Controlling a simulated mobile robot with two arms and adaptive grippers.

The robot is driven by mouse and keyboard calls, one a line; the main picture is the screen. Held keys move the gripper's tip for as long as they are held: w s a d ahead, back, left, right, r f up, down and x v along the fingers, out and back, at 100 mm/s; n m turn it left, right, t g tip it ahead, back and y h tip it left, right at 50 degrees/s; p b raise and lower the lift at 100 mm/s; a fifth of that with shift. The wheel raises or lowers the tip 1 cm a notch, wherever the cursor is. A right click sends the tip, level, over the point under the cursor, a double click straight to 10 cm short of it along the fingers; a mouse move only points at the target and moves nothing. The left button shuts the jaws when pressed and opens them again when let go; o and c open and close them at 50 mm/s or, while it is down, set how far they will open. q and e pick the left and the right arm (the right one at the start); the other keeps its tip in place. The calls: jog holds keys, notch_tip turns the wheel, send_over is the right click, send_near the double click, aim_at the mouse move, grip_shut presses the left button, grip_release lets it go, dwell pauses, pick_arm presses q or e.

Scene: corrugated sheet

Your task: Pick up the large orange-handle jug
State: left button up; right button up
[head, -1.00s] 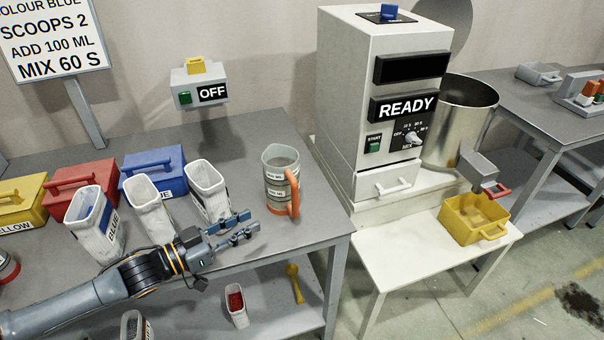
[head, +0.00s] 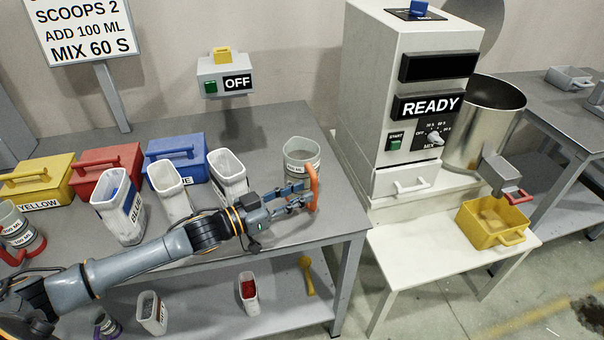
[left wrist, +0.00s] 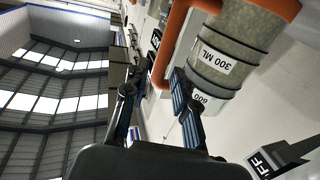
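The large jug (head: 300,158), grey and see-through with an orange handle (head: 313,188), stands upright near the right end of the grey bench. It also shows large in the left wrist view (left wrist: 238,45), with 300 ML and 600 labels. My left gripper (head: 299,197) is at the handle, in front of the jug. My right gripper is not in view.
White tubs (head: 172,197) stand behind my left arm, with yellow, red and blue boxes (head: 178,160) behind them. A smaller red-handled jug (head: 16,232) is at the left edge. The READY machine (head: 408,110) stands right of the bench. Bench space behind the large jug is clear.

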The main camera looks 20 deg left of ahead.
aim_at(313, 208)
pick_arm(q)
jog(key=x, duration=0.4)
jog(key=shift+a+r+p, duration=0.1)
jog(key=shift+r+p, duration=0.2)
jog(key=shift+p, duration=0.1)
jog(key=shift+w+d+f, duration=0.1)
jog(key=shift+w+d, duration=0.2)
jog(key=shift+w, duration=0.05)
grip_shut()
